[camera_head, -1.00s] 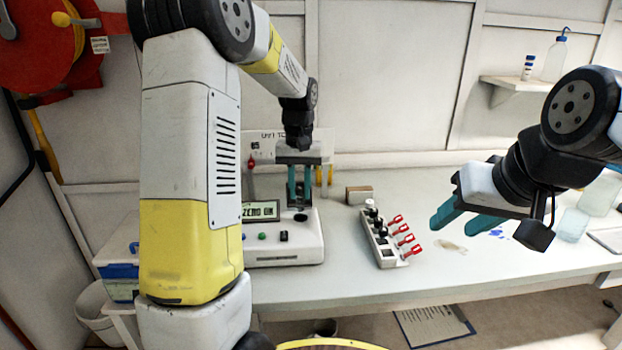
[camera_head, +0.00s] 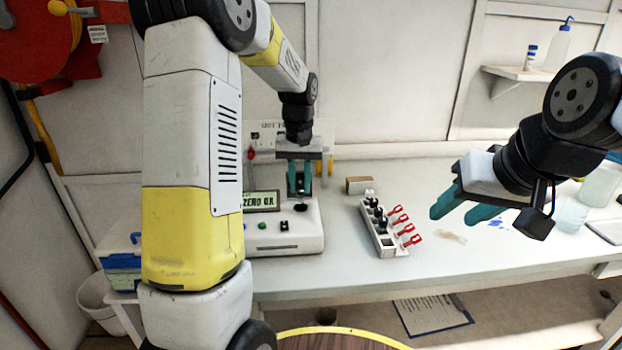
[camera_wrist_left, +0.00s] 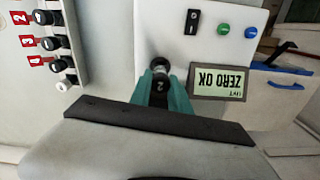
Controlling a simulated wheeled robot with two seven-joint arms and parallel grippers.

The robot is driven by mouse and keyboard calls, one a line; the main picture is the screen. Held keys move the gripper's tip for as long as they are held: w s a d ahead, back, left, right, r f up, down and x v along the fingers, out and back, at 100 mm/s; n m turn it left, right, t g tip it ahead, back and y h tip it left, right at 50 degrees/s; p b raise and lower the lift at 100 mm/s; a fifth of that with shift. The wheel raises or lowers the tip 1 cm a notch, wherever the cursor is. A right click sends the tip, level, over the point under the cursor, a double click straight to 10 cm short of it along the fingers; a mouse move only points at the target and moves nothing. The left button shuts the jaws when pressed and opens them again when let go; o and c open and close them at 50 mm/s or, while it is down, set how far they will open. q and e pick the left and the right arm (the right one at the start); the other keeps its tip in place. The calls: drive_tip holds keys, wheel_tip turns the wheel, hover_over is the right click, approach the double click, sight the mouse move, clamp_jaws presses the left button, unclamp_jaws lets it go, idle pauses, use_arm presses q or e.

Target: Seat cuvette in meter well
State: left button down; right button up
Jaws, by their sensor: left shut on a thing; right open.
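The meter (camera_head: 285,240) is a white box on the bench, with a display reading ZERO OK (camera_head: 261,201). Its round dark well (camera_head: 300,207) is in the top face. My left gripper (camera_head: 300,190) points down just above the well. It is shut on a black-capped cuvette, whose cap marked 2 (camera_wrist_left: 160,85) shows between the teal fingers in the left wrist view. The cuvette's lower part is hidden, and I cannot tell whether it touches the well. My right gripper (camera_head: 468,207) is open and empty over the right of the bench.
A white rack (camera_head: 384,232) with several capped cuvettes and red numbered tags (camera_head: 407,225) stands right of the meter. A small brown block (camera_head: 359,185) lies behind it. Clear bottles (camera_head: 572,217) stand at the far right. Bench between rack and right gripper is mostly clear.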

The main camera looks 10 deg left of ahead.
sight(300, 182)
use_arm(q)
drive_tip(key=shift+f, duration=2.4)
drive_tip(key=c, duration=1.1)
unclamp_jaws()
drive_tip(key=shift+c, duration=0.2)
drive_tip(key=shift+r, duration=3.9)
drive_tip(key=shift+r, duration=0.1)
drive_tip(key=s+d+r+m+t+h, duration=0.1)
drive_tip(key=s+r+t, duration=0.2)
drive_tip(key=s, duration=0.9)
drive_tip(key=s+d+r+m+t+h, duration=0.1)
drive_tip(key=s+r+t, duration=0.2)
drive_tip(key=s, duration=0.9)
wheel_tip(300, 182, up, 3)
drive_tip(key=shift+s+r, duration=0.15)
drive_tip(key=shift+s, duration=0.05)
